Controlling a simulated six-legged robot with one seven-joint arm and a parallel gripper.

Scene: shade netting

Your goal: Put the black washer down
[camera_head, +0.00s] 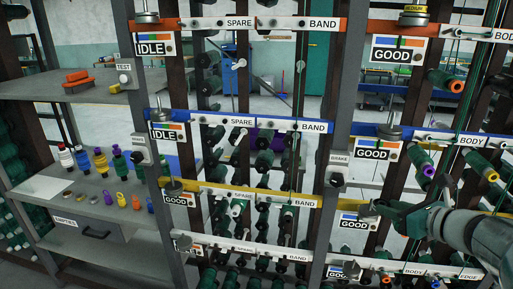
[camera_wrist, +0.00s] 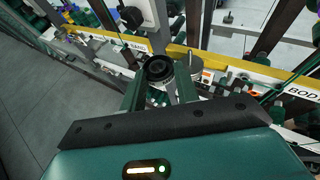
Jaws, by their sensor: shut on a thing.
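My gripper (camera_head: 392,211) is at the lower right of the head view, in front of the yellow rail. In the wrist view its two green fingers (camera_wrist: 160,84) are closed around the black washer (camera_wrist: 157,70), a dark ring with a hole, held near the fingertips. The washer is hard to make out in the head view, where the dark jaws cover that spot. Just beyond it, to the right in the wrist view, is a grey metal weight (camera_wrist: 188,64) by the yellow rail (camera_wrist: 240,65). I cannot tell whether the washer touches it.
Similar weights sit at the GOOD and IDLE signs, such as one on the blue rail (camera_head: 390,131). Green bobbins crowd the rack behind. A grey shelf (camera_head: 100,205) at left holds spools and several small rings. Upright posts (camera_head: 335,130) stand close by.

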